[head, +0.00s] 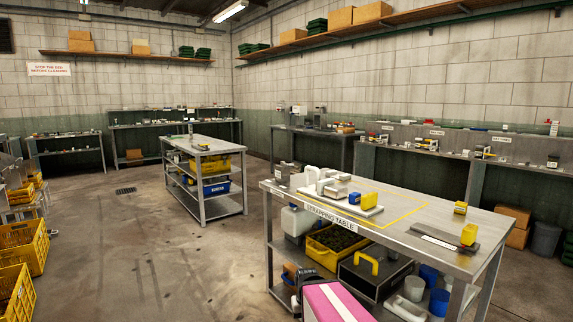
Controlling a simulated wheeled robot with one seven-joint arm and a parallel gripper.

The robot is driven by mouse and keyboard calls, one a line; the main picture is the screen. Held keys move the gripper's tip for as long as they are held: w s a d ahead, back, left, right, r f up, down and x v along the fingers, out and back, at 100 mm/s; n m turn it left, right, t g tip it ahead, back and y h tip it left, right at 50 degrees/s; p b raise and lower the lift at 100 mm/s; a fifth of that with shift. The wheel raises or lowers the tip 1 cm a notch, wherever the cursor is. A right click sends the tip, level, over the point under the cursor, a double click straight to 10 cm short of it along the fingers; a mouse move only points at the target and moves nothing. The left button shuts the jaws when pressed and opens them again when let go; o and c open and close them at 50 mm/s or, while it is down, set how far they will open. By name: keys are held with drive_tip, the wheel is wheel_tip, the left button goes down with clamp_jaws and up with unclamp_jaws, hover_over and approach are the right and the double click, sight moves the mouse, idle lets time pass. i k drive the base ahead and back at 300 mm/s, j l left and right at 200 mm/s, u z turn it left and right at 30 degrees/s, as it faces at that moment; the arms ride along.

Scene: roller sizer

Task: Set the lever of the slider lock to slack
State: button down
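The strapping table (335,216), a grey metal bench with its name on the front edge, stands in the right foreground. On its left part, a white base (342,204) carries a grey and white device (330,183). A small blue and yellow piece (362,200) sits at the right end of that base. A dark flat plate (432,243) lies near the table's right end, with a yellow block (469,234) beside it. I cannot tell which of these is the slider lock, and no lever position is readable. My gripper is not in view.
A yellow outline marks the tabletop around a mostly clear area. Another yellow block (460,207) stands at the far edge. Crates and tubs fill the shelf below. A pink box-like thing (335,302) is cut off at the bottom. Open floor (150,245) lies left; a shelved bench (205,148) stands behind.

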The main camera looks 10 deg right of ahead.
sight(282, 163)
drive_tip(key=i+j+u, duration=0.2)
drive_tip(key=i+j, duration=1.15)
drive_tip(key=j, duration=0.1)
